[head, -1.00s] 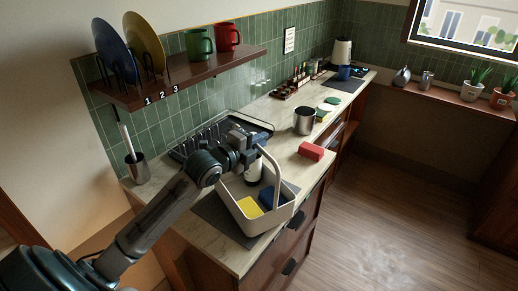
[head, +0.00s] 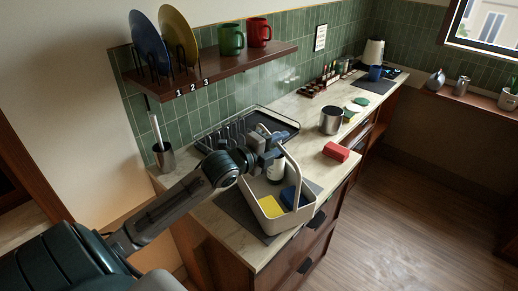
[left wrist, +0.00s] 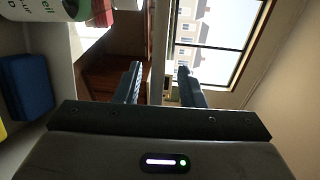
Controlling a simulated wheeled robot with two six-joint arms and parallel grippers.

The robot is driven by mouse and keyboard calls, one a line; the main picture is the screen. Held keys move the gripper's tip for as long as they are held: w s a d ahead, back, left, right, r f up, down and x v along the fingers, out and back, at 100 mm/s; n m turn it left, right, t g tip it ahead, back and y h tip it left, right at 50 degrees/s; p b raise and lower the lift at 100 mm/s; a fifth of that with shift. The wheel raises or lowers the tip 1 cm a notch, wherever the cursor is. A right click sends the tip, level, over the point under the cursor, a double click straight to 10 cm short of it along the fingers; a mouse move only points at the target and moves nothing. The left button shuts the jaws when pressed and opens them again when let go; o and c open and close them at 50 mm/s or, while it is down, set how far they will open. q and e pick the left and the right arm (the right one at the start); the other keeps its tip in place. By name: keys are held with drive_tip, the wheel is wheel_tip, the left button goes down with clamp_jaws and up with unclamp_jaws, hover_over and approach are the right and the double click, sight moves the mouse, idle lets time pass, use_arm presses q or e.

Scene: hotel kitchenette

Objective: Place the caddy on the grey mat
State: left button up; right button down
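The beige caddy (head: 289,220) with an arched handle is at the near end of the counter. It holds a yellow sponge (head: 271,206), a blue sponge (head: 293,196) and a white bottle (head: 275,173). The grey mat (head: 236,209) shows beside and partly beneath it; whether the base rests fully on the mat is hidden. My left gripper (head: 277,153) is at the top of the handle. In the left wrist view its fingers (left wrist: 160,85) are apart; a pale strip lies between them, and I cannot tell if it is the handle. My right gripper is not in view.
A dish rack (head: 285,125) stands behind the caddy against the tiled wall. A red block (head: 336,152) and a metal pot (head: 331,120) are further along the counter. A utensil holder (head: 164,157) stands at the left. A shelf (head: 225,72) with plates and mugs hangs above.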

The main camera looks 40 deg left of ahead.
use_arm(q)
drive_tip(key=p+v, duration=0.8)
drive_tip(key=v, duration=0.1)
drive_tip(key=shift+s, duration=0.2)
idle(0.4)
